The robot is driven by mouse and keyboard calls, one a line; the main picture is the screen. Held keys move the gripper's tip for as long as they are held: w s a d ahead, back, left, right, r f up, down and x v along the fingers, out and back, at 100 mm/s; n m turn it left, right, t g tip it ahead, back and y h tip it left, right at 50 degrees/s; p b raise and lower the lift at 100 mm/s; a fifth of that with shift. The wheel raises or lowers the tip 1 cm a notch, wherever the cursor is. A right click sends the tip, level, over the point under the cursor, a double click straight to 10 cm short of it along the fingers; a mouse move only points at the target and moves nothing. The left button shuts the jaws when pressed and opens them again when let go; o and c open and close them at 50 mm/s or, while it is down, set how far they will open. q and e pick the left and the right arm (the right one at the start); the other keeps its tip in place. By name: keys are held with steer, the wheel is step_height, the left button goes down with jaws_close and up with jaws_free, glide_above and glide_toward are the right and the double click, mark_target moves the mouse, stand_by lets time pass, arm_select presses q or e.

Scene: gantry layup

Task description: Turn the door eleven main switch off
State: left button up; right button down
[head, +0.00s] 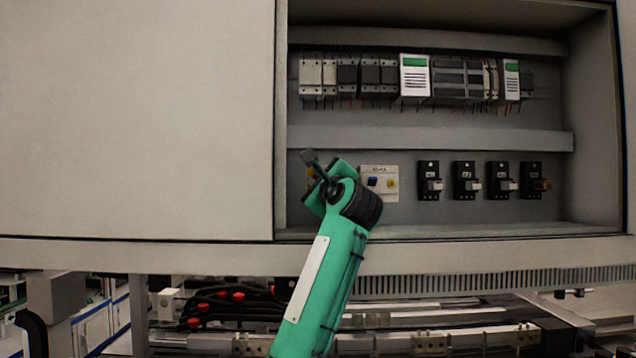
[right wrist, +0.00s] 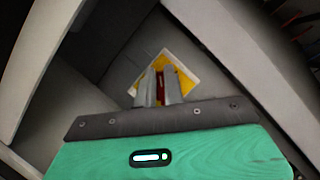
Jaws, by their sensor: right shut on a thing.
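The main switch (right wrist: 188,82) has a yellow plate, tilted in the right wrist view, with a red handle in its middle. My right gripper (right wrist: 162,76) is shut on the red handle, one grey finger on each side of it. In the head view only a yellow sliver of the switch (head: 311,177) shows, behind my green right gripper (head: 322,178) at the lower left of the open cabinet. The handle's exact angle and any door label are hard to read. My left gripper is not in view.
A white plate with blue and yellow parts (head: 379,183) is just right of the gripper. Several black breakers (head: 465,180) follow to the right. A device row (head: 415,76) runs above. The cabinet's bottom edge (head: 450,231) lies below my gripper; a closed grey panel (head: 137,120) is at left.

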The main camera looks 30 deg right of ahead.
steer(key=shift+w+f+n+g+y+b, duration=0.15)
steer(key=shift+n+g+y, duration=0.25)
steer(key=shift+n, duration=0.95)
steer(key=shift+s+f+n+g+y+b, duration=0.1)
steer(key=shift+n+g+y+b, duration=0.25)
steer(key=shift+n, duration=0.95)
steer(key=shift+w+f+n+g+y+b, duration=0.15)
steer(key=shift+n+g+y, duration=0.25)
steer(key=shift+n, duration=0.95)
steer(key=shift+s+r, duration=0.1)
steer(key=shift+s, duration=0.05)
steer(key=c, duration=1.5)
jaws_free()
steer(key=shift+w+d+f, duration=0.1)
steer(key=shift+w+f, duration=0.1)
steer(key=s+a+b, duration=0.2)
steer(key=s+b, duration=0.5)
steer(key=s, duration=0.6)
steer(key=shift+s, duration=0.35)
